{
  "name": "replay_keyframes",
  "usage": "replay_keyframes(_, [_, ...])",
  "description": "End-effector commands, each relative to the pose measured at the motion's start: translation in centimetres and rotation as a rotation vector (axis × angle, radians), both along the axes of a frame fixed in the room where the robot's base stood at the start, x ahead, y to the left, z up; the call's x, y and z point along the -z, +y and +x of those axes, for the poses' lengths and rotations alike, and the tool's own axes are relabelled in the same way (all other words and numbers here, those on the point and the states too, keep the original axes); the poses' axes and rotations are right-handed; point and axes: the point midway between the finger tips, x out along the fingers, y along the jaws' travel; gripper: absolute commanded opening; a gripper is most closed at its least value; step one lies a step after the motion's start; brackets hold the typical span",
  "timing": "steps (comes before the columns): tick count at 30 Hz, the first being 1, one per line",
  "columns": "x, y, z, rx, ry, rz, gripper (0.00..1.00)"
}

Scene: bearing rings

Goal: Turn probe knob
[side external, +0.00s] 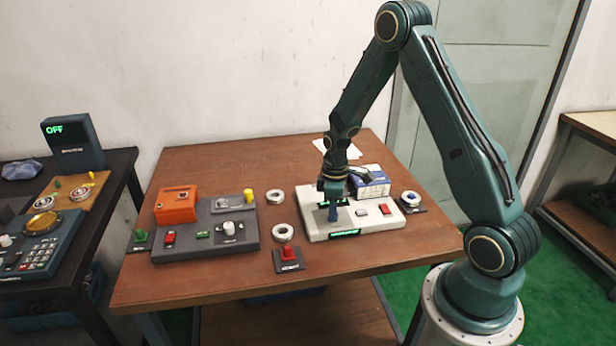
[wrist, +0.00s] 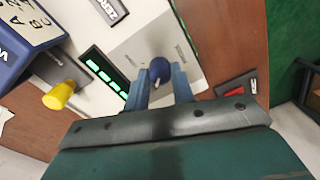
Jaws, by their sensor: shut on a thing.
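A dark blue round knob (wrist: 160,68) with a pale pointer mark stands on a white panel box (side external: 316,226). My gripper (side external: 333,213) reaches straight down onto this box from above. In the wrist view, the two blue fingers of my gripper (wrist: 160,80) are on either side of the knob and shut on it. The knob is mostly hidden by the fingers in the side external view. A green-lit display (wrist: 105,72) is beside the knob.
A blue-and-white carton (side external: 371,187) stands close behind my gripper. A red button (side external: 385,209) is on the box's right part. A red emergency-stop style button (side external: 289,253) and metal rings (side external: 283,233) lie left. A grey panel with an orange box (side external: 176,205) stands further left.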

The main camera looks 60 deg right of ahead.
Motion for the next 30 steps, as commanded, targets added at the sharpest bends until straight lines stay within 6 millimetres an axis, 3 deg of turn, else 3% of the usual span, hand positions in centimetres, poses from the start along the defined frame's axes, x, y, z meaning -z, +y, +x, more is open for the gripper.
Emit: replay_keyframes(30, [-0.05,-0.12,0.00,0.916,-0.004,0.001,0.02])
